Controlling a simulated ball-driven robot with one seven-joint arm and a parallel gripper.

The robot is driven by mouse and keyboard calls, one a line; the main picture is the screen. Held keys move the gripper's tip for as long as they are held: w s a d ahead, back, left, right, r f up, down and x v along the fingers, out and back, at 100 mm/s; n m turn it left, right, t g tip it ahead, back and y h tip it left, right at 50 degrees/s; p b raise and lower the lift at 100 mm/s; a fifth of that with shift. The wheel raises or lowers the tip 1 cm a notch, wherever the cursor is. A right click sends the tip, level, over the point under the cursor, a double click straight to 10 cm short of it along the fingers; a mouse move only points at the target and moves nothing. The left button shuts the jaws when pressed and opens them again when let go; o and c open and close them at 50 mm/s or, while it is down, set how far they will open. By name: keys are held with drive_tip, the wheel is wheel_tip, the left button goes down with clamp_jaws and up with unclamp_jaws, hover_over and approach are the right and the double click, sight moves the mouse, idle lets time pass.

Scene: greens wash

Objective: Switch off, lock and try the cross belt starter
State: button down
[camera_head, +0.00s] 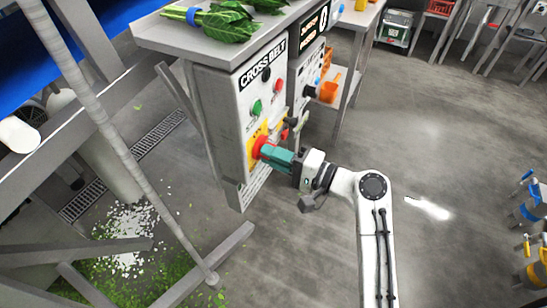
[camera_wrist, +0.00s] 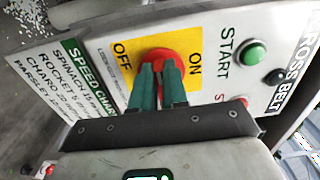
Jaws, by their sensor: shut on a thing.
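The cross belt starter (camera_head: 237,95) is a pale grey box under a metal shelf, with a "CROSS BELT" label. Its red rotary handle (camera_head: 257,147) sits on a yellow plate (camera_wrist: 188,43) marked OFF and ON. My gripper (camera_head: 270,154) is shut on the red handle, its green fingers (camera_wrist: 161,82) gripping it from the front. The fingers cover part of the handle, so I cannot tell which mark it points to. A green START button (camera_wrist: 253,54) and a red button (camera_head: 277,87) are on the same panel. I can make out no lock on the handle.
A second panel (camera_head: 307,75) stands just right of the starter. Leafy greens (camera_head: 222,20) lie on the shelf above. A speed chart (camera_wrist: 72,80) is beside the yellow plate. A slanted metal post (camera_head: 110,130) stands at left. The floor (camera_head: 440,140) at right is open.

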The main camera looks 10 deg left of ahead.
drive_tip(key=shift+f, duration=0.15)
drive_tip(key=c, duration=1.1)
unclamp_jaws()
drive_tip(key=shift+c, duration=0.2)
drive_tip(key=v, duration=1)
drive_tip(key=shift+d, duration=0.4)
drive_tip(key=shift+s, duration=0.2)
